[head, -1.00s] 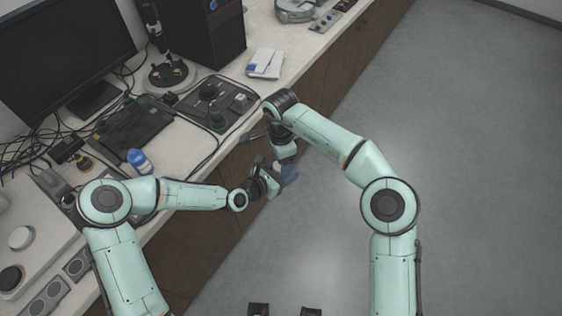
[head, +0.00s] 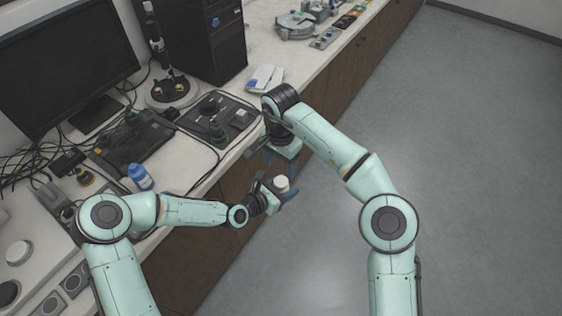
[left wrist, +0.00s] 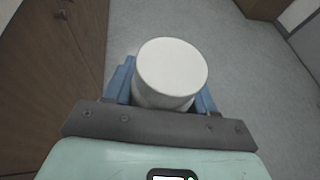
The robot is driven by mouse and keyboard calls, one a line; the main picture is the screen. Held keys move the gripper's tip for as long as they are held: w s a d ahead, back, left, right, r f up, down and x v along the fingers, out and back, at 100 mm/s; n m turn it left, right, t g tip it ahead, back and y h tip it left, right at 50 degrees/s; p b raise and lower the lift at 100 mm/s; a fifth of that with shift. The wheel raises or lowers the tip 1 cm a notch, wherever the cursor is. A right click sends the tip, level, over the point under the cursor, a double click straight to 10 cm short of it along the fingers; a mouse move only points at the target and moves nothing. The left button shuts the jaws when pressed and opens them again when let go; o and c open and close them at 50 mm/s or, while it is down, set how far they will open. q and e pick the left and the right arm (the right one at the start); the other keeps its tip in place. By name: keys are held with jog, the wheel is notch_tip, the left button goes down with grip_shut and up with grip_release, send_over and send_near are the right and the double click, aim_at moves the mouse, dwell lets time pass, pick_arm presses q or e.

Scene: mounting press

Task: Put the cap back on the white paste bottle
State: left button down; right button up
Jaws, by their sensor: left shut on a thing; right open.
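The white paste bottle (head: 282,183) is held in my left gripper (head: 278,189), in front of the bench edge and over the floor. In the left wrist view the bottle (left wrist: 170,85) stands between the blue fingers of the left gripper (left wrist: 168,100). Its top is a smooth, flat, round white face, with no open mouth showing; it looks like the cap is seated on it. The bottle's lower part is hidden by the gripper. My right gripper (head: 281,163) is open just above the bottle, its blue fingers apart, with nothing visible between them.
A blue-capped bottle (head: 140,177) stands on the bench behind my left forearm. A keyboard (head: 138,145), a black control unit (head: 218,118) and a white-and-blue box (head: 265,78) lie farther back. The floor at right (head: 480,180) is clear.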

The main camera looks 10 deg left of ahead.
aim_at(281, 181)
jog(key=shift+r+n, duration=0.25)
jog(key=shift+n, duration=0.35)
jog(key=shift+f, duration=0.1)
jog(key=shift+f, duration=3.95)
jog(key=c, duration=1.1)
jog(key=shift+o, duration=0.2)
jog(key=m, duration=0.7)
jog(key=o, duration=1.2)
jog(key=shift+c, duration=0.2)
